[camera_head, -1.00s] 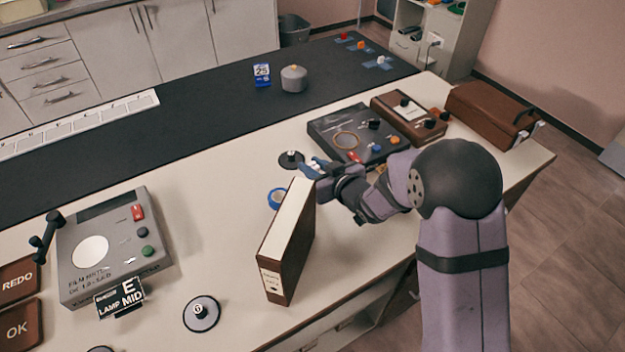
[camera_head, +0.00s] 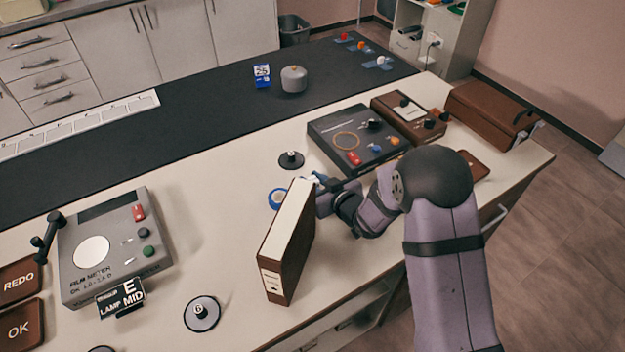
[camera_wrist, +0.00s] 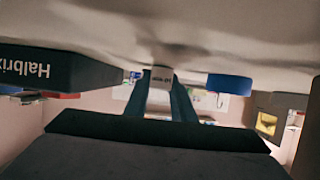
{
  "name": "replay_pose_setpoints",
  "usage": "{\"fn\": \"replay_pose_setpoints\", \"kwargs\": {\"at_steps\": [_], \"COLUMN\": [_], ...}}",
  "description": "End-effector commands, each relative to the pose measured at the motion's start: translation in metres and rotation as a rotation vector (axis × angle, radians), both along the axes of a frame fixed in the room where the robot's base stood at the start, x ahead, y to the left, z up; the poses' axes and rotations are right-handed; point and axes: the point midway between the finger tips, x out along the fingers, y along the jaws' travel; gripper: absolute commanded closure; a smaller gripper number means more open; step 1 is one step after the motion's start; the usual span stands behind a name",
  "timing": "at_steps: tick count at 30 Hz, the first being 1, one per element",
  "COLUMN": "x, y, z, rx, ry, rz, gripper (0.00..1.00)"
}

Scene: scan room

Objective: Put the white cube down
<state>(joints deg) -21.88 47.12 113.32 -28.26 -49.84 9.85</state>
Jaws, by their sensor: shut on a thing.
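The white cube (camera_wrist: 161,77) is between the two fingertips of my gripper (camera_wrist: 161,88) in the wrist view, where the picture is upside down. My gripper is shut on it, close to the pale tabletop (camera_wrist: 240,35). I cannot tell whether the cube touches the table. In the head view my gripper (camera_head: 319,179) is low, just right of and partly behind the top of an upright binder (camera_head: 287,240). The cube is mostly hidden there.
A blue tape roll (camera_head: 278,197) lies just left of the binder, also in the wrist view (camera_wrist: 230,84). A black knobbed disc (camera_head: 291,160) and a dark control box (camera_head: 350,138) stand behind my gripper. Clear tabletop lies left of the binder (camera_head: 215,220).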

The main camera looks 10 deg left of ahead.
Motion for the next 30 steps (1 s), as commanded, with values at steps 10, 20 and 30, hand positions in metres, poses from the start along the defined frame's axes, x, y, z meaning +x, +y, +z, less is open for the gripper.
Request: {"fn": "replay_pose_setpoints", "kwargs": {"at_steps": [10,20,30], "x": [0.000,0.000,-0.021], "y": [0.000,0.000,-0.022], "z": [-0.002,0.000,0.013], "rx": [0.000,0.000,0.000], "ry": [0.000,0.000,0.000], "rz": [0.000,0.000,-0.002], "gripper": [0.59,0.59,0.59]}}
